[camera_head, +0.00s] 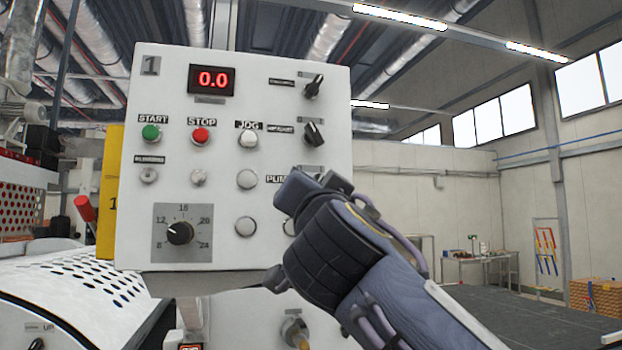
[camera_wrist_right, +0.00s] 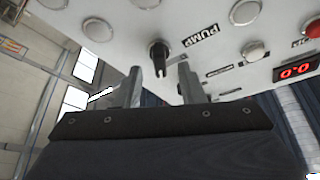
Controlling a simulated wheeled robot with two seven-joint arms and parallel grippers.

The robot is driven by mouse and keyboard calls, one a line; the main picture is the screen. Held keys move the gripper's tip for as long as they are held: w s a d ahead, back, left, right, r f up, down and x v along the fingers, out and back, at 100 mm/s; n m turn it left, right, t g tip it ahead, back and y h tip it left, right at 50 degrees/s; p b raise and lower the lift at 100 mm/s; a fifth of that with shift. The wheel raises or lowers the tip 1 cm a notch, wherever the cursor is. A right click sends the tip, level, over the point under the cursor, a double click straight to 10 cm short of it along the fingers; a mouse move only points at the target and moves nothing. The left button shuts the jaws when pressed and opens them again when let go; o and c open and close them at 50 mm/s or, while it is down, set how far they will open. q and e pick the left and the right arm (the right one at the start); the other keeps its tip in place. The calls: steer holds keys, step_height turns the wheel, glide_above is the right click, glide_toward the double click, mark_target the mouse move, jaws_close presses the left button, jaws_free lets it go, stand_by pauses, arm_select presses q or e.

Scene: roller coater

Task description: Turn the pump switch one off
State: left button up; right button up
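The white control panel (camera_head: 215,110) marked "1" fills the middle of the head view. A PUMP label (camera_head: 276,180) shows on it, partly covered by my right gripper (camera_head: 312,184), which hides the pump switch there. In the right wrist view, the black pump switch knob (camera_wrist_right: 160,58) sits beside the PUMP label (camera_wrist_right: 200,42). My right gripper (camera_wrist_right: 159,82) is open there, with its two fingers pointing at the panel on either side of the knob. Nothing appears gripped, and contact with the knob cannot be told. My left gripper is not in view.
Two black rotary switches (camera_head: 314,87) (camera_head: 314,134) are above my gripper. Green START (camera_head: 151,132), red STOP (camera_head: 200,136) and white JOG (camera_head: 248,139) buttons sit left. A dial (camera_head: 180,233) is at lower left. The display (camera_head: 212,80) reads 0.0.

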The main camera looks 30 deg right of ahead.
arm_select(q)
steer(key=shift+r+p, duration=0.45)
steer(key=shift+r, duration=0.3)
arm_select(e)
steer(key=x, duration=0.3)
jaws_close()
